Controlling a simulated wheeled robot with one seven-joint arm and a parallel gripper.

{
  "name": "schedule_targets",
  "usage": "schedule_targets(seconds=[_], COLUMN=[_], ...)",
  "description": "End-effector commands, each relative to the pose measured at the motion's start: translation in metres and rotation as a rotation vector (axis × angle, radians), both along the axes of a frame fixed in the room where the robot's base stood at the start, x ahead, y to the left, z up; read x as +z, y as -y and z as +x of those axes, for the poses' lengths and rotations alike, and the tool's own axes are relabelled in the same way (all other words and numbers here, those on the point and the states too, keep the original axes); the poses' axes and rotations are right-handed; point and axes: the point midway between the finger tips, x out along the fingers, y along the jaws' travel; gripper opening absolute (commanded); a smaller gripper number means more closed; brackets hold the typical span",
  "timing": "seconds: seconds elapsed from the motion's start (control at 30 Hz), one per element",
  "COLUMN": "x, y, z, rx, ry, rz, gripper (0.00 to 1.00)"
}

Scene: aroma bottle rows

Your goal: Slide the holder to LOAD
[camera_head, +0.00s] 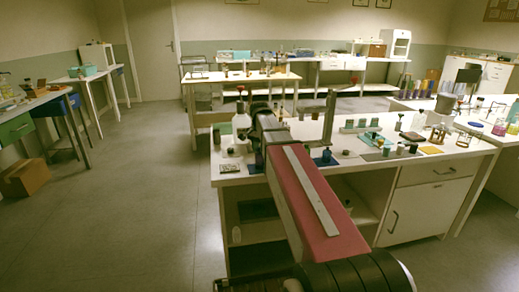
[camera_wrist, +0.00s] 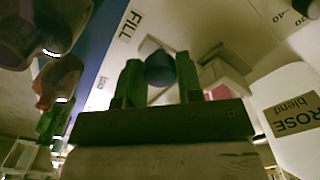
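In the wrist view my gripper (camera_wrist: 160,75) has two green fingers part-way apart, with a dark blue round knob (camera_wrist: 160,68) filling the gap between their tips. The fingers appear to press on both sides of it. Behind it lies a white plate (camera_wrist: 128,50) with the word FILL printed near a blue strip (camera_wrist: 92,88). A pale, angular block (camera_wrist: 222,75) is just right of the fingers. Which part is the holder's body is unclear, and no LOAD mark is readable. In the head view my arm hides the gripper and the knob over the bench (camera_head: 232,172).
A white container labelled ROSE blend (camera_wrist: 292,115) stands close on the right in the wrist view. Dark bottle-like shapes (camera_wrist: 55,85) crowd the left. In the head view, a white bottle (camera_head: 241,122) stands left of my arm, and small jars and mats (camera_head: 385,152) lie to its right.

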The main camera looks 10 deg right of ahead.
Motion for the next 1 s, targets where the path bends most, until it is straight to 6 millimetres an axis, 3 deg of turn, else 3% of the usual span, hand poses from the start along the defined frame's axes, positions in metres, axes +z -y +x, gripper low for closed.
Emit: schedule_targets(seconds=[0.17, 0.5, 0.7, 1.0], x=[0.0, 0.0, 0.001, 0.001], y=[0.007, 0.075, 0.104, 0.11], z=[0.0, 0.001, 0.001, 0.0], rx=[-0.001, -0.004, -0.001, 0.001], ry=[0.0, 0.0, 0.0, 0.001], rz=[0.0, 0.0, 0.0, -0.001], gripper=[0.0, 0.0, 0.0, 0.0])
